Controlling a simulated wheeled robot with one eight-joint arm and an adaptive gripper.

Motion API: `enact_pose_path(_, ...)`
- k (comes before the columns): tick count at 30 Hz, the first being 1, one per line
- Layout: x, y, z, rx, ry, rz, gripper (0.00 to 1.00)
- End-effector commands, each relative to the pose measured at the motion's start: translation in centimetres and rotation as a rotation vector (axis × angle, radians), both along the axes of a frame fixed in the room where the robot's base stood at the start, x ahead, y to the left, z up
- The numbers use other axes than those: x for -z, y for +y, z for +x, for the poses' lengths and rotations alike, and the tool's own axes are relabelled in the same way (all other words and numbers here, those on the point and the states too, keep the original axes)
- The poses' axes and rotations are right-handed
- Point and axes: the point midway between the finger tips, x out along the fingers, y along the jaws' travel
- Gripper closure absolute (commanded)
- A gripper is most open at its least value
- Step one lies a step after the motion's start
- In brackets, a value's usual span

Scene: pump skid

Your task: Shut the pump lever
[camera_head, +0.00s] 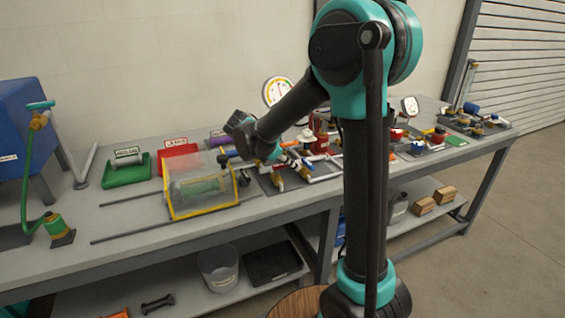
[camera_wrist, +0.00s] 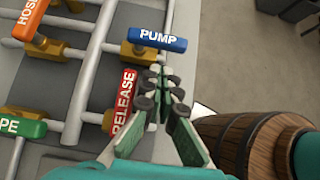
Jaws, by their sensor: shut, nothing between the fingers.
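The blue lever marked PUMP (camera_wrist: 157,39) shows in the wrist view at the top middle. It is mounted on a brass valve (camera_wrist: 138,52) and points to the right, roughly along the short pipe at that valve. My gripper (camera_wrist: 162,80) is shut and empty, with its fingertips just below the blue lever in the picture. I cannot tell whether they touch it. In the head view my arm reaches over the pipework on the bench, and the pump lever is too small to make out.
A red lever marked RELEASE (camera_wrist: 123,101) lies close left of my fingers. An orange lever (camera_wrist: 30,18) and a green lever (camera_wrist: 22,124) sit farther left. A wooden barrel (camera_wrist: 243,140) shows at the right. A yellow-framed clear cover (camera_head: 203,210) stands on the bench.

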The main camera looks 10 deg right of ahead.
Motion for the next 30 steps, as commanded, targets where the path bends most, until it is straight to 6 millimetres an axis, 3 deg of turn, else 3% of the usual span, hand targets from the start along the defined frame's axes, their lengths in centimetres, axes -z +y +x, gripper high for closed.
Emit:
enact_pose_path(8,0.0,-2.2,0.7,0.001,0.001,0.0,1.0)
enact_pose_path(30,0.0,-2.5,0.5,-0.059,0.001,0.0,1.0)
